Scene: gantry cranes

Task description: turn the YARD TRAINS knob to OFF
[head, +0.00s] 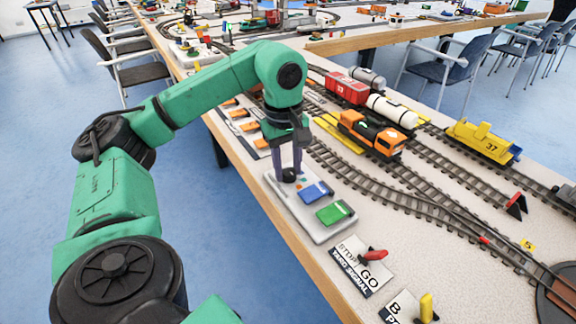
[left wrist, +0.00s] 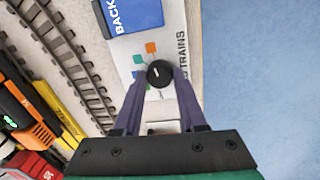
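The YARD TRAINS knob (left wrist: 160,73) is a small round black knob with a short white mark, on a pale control panel (head: 318,232). In the left wrist view the mark lies roughly level across the picture, on the left part of the knob top. My left gripper (head: 288,172) points down at the panel. Its two purple fingers stand on either side of the knob and appear to touch it. The OFF marking cannot be read. My right gripper is not in view.
A blue BACK button (head: 314,191) and a green button (head: 335,213) sit beside the knob. A STOP/GO lever (head: 373,255) and a yellow lever (head: 426,308) stand nearer on the table. Tracks with an orange locomotive (head: 372,132) run to the right.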

